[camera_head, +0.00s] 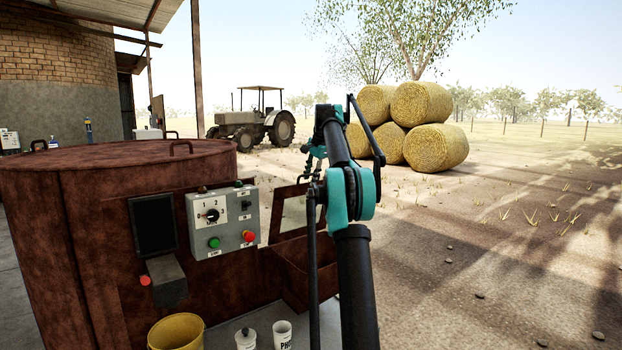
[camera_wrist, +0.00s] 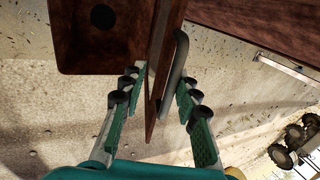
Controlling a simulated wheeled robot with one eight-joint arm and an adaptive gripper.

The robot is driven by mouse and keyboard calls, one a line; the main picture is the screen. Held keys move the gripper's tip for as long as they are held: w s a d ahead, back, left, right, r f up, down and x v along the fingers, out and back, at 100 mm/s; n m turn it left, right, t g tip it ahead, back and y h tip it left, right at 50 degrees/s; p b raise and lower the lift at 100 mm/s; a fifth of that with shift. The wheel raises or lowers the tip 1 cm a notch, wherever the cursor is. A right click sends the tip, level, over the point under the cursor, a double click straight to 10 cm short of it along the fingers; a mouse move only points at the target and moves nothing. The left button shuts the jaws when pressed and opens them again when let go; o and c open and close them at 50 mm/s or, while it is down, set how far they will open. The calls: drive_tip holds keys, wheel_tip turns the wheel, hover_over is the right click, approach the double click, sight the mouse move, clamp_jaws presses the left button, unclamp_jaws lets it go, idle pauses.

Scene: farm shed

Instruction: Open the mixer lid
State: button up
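The mixer (camera_head: 110,200) is a large rusty brown drum at the left of the head view. A hopper box with an open top (camera_head: 308,272) is on its right side. It also shows at the top of the wrist view (camera_wrist: 72,55), with a dark round hole inside. A thin brown lid (camera_wrist: 158,75) stands raised at the hopper's edge, seen nearly edge-on, with a curved grey handle (camera_wrist: 179,68) on its right face. My gripper (camera_wrist: 160,98) is open, with lid edge and handle between its fingers. Contact cannot be told. In the head view my gripper (camera_head: 314,152) is partly hidden by my arm.
A control box (camera_head: 223,222) with a green and a red button is on the mixer's front. A yellow bucket (camera_head: 176,333) and two white containers stand below. A tractor (camera_head: 252,120) and hay bales (camera_head: 436,147) are far behind.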

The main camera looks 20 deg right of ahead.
drive_tip(key=v, duration=0.7)
drive_tip(key=shift+r, duration=0.1)
idle(0.4)
drive_tip(key=s+a+f+n+h, duration=0.1)
drive_tip(key=s+a+f+n, duration=0.4)
drive_tip(key=s+f, duration=0.4)
drive_tip(key=s+a+f+n, duration=0.3)
drive_tip(key=s+a+f, duration=0.3)
drive_tip(key=s+f, duration=0.35)
drive_tip(key=s+a+f+n, duration=0.2)
drive_tip(key=s+f+n, duration=0.1)
drive_tip(key=s+f, duration=0.9)
drive_tip(key=s+a+f+n, duration=0.3)
drive_tip(key=s+f, duration=1)
drive_tip(key=s, duration=0.7)
drive_tip(key=shift+s+f+h, duration=0.2)
drive_tip(key=shift+s+h, duration=0.1)
drive_tip(key=shift+s, duration=0.05)
